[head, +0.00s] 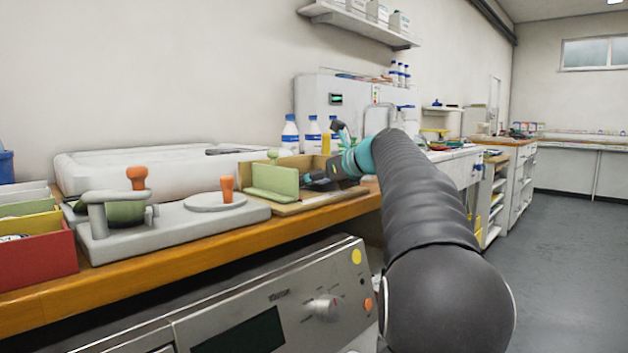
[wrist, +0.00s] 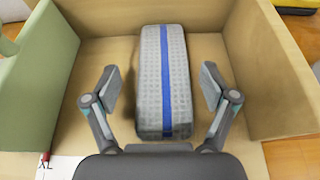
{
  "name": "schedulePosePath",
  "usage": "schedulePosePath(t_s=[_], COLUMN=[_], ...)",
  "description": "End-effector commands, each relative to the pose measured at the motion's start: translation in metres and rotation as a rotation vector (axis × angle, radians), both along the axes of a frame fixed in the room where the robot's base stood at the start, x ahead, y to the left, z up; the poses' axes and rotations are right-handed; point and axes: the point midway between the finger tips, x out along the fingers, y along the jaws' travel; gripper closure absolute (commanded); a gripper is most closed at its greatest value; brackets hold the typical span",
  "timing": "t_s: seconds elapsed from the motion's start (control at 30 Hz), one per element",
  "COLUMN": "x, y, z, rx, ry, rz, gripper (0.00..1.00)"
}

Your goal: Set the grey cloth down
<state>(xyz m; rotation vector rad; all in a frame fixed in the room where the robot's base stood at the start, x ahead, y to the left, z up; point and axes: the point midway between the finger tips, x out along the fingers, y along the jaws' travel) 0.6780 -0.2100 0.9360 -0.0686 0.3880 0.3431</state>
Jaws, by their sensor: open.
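The grey cloth (wrist: 152,60) is a folded, textured block with a blue stripe down its length. In the wrist view it lies on the floor of an open-front tan tray (wrist: 105,12). My gripper (wrist: 162,88) is open, with one finger on each side of the cloth and a visible gap on both sides. In the head view my gripper (head: 322,181) is at the tray (head: 335,201) on the wooden counter. The cloth cannot be made out in the head view.
A green divider (wrist: 50,70) stands on the tray's left side, with a label marked XL (wrist: 58,166) near it. Grey fixtures with orange knobs (head: 227,188) are left of the tray. White bottles (head: 290,133) with blue caps stand behind it.

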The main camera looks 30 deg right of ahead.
Motion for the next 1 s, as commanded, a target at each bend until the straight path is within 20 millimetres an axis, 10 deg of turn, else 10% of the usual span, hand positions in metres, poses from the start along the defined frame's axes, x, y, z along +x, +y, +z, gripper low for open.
schedulePosePath(t_s=[1.0], x=[-0.104], y=[-0.038], z=[0.048], rx=[0.000], ry=[0.000], rz=[0.000], gripper=[0.16])
